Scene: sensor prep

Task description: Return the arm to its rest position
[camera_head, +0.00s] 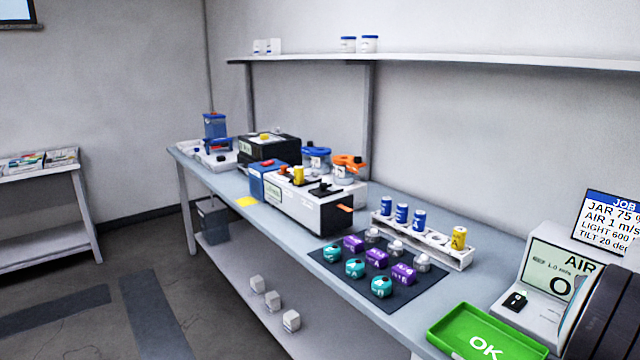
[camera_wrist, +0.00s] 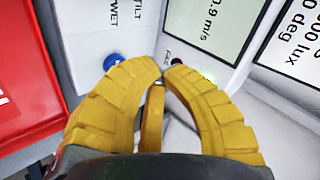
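My gripper (camera_wrist: 163,72) fills the lower middle of the wrist view with its yellow segmented fingers. Their tips come together, and I see nothing held between them. The tips are in front of a white instrument panel (camera_wrist: 95,40) with a blue round button (camera_wrist: 113,61) and a small dark knob (camera_wrist: 176,62). I cannot tell whether they touch it. The head view does not show the fingers; a dark rounded part at its lower right edge seems to be my arm.
A display reading 0.9 m/s (camera_wrist: 215,25) and a red tray (camera_wrist: 35,75) are close to the fingers. In the head view, a green OK tray (camera_head: 450,325), an AIR meter (camera_head: 545,270), a dark mat (camera_head: 325,278) with several jars and a tube rack (camera_head: 462,260) crowd the bench.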

